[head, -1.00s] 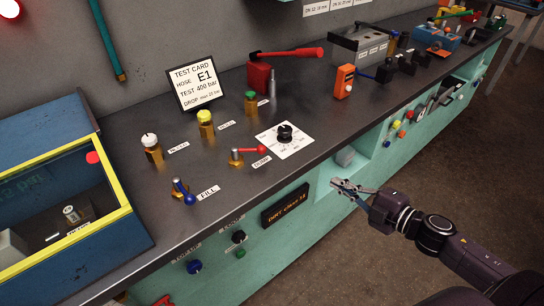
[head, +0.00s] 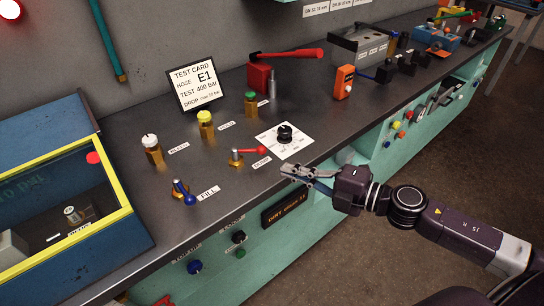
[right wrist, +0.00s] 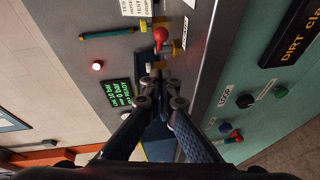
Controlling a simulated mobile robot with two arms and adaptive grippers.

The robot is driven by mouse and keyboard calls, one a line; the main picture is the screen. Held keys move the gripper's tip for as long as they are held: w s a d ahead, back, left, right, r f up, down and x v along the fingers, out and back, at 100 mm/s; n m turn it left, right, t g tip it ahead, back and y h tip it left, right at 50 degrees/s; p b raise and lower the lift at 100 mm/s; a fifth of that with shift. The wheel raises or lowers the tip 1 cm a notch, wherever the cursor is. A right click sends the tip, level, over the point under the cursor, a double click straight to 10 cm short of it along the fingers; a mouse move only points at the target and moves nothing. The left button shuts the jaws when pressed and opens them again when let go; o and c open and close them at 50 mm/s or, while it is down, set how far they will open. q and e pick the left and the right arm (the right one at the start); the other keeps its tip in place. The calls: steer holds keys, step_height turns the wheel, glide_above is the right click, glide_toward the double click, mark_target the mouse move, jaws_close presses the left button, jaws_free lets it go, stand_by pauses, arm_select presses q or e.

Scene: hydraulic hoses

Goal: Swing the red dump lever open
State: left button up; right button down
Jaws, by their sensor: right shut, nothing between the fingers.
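The red dump lever (head: 250,151) sits on a brass valve on the dark bench top, beside its DUMP label (head: 262,161). Its handle points right, toward the bench's front edge. In the right wrist view, its red knob (right wrist: 161,36) shows ahead of the fingertips. My right gripper (head: 286,171) is shut and empty, over the bench's front edge, to the right of and a little nearer than the lever, apart from it. In the right wrist view, the fingertips (right wrist: 160,84) meet. My left gripper is not in view.
The blue FILL lever (head: 183,192) stands at the front left of the dump lever. Brass valves with white (head: 149,141), yellow (head: 205,117) and green (head: 250,97) knobs stand farther back. A yellow-framed blue box (head: 128,190) is at left.

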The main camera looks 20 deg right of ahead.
steer(key=p+x, duration=0.1)
steer(key=x, duration=0.3)
steer(key=shift+w+a+r, duration=0.1)
steer(key=shift+w+a, duration=0.05)
steer(key=shift+w, duration=0.1)
steer(key=w, duration=0.3)
steer(key=shift+f+p, duration=0.35)
steer(key=shift+f, duration=0.05)
steer(key=shift+w+f, duration=0.2)
steer(key=shift+w, duration=0.2)
